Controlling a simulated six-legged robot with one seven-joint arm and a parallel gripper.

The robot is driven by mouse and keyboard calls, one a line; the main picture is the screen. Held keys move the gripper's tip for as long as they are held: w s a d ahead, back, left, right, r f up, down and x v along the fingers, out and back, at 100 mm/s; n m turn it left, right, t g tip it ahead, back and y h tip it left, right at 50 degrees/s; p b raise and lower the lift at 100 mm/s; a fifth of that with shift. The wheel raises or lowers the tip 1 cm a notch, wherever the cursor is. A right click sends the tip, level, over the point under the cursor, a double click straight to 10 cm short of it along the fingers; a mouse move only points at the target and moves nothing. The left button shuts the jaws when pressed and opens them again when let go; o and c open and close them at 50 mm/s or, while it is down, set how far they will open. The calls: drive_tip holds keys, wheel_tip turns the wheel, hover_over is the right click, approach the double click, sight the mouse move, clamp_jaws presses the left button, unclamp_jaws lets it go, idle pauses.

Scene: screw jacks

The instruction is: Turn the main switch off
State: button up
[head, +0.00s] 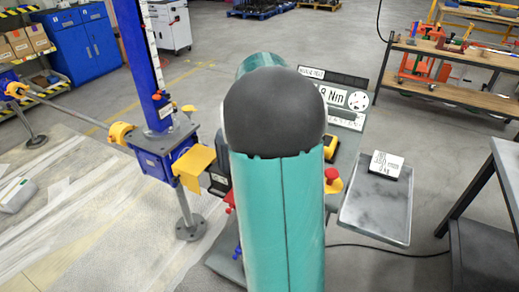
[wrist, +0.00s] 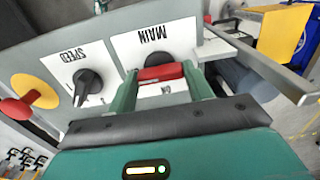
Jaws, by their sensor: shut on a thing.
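The main switch has a red handle (wrist: 160,72) on a black round base, below an upside-down MAIN label (wrist: 152,34) on a white plate in the wrist view. My gripper (wrist: 159,78) has its two green fingers at the two ends of the red handle and is shut on it. The handle lies roughly across the picture, slightly tilted. Part of the lettering beside the handle shows; the rest is hidden by the fingers. In the head view my arm covers the switch and my gripper.
A black SPEED knob (wrist: 88,82) and a red stop button (wrist: 17,108) on yellow sit left of the switch. In the head view, a grey tray (head: 378,213) stands right of my arm, and a blue screw jack (head: 165,155) with a yellow bracket stands left.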

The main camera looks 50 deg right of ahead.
idle(0.5)
drive_tip(key=o, duration=1)
wheel_tip(320, 180, up, 14)
drive_tip(key=shift+f, duration=0.1)
drive_tip(key=s+a+n+t, duration=0.3)
drive_tip(key=a+n, duration=0.4)
drive_tip(key=a, duration=1.3)
drive_tip(key=s+a+f+n+t, duration=0.1)
drive_tip(key=s+a+n, duration=0.1)
drive_tip(key=s+a, duration=0.1)
drive_tip(key=s+a+f+n, duration=0.2)
drive_tip(key=s+a+n, duration=0.1)
drive_tip(key=a, duration=0.3)
drive_tip(key=s+a+f+n+t, duration=0.1)
drive_tip(key=s+a+f+n, duration=0.1)
drive_tip(key=a, duration=0.3)
drive_tip(key=shift+s+f+n+t, duration=0.1)
drive_tip(key=shift+s+n+t, duration=0.2)
drive_tip(key=shift+s, duration=0.1)
